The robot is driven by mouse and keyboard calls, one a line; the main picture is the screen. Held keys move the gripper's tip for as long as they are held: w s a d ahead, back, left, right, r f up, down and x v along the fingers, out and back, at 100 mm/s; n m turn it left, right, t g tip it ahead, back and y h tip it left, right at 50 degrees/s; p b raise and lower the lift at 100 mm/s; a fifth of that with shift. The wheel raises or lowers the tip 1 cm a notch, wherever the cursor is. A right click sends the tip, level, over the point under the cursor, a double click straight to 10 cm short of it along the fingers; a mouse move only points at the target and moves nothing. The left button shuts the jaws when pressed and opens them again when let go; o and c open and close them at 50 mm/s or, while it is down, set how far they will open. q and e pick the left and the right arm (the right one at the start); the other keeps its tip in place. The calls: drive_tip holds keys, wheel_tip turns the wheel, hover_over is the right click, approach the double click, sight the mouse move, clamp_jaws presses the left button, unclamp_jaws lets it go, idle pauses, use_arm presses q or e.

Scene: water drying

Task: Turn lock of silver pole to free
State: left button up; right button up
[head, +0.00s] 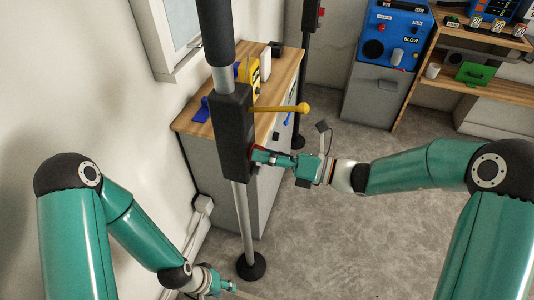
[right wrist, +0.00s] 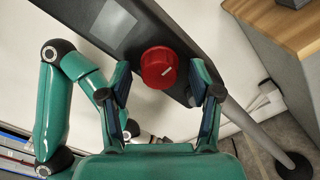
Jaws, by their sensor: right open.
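The silver pole (head: 243,215) stands upright with a black lock box (head: 233,135) on it and a yellow handle (head: 285,109) sticking out to the right. A round red knob (right wrist: 158,67) with a pale line mark sits on the box's face in the right wrist view. My right gripper (right wrist: 160,85) is open, with one finger on each side of the knob and a gap on both sides. In the head view my right gripper (head: 256,155) is at the box's lower right and mostly hides the knob. My left gripper (head: 222,286) is low near the bottom edge; its fingers are unclear.
A wood-topped cabinet (head: 190,117) with blue and yellow items stands behind the pole. A second dark pole (head: 308,60) is farther back. A blue machine (head: 392,35) and wooden shelves (head: 445,68) are at the back right. The grey floor (head: 340,235) is clear to the right.

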drive_tip(key=shift+a, duration=0.15)
drive_tip(key=shift+c, duration=0.2)
drive_tip(key=c, duration=1.1)
drive_tip(key=shift+d, duration=0.2)
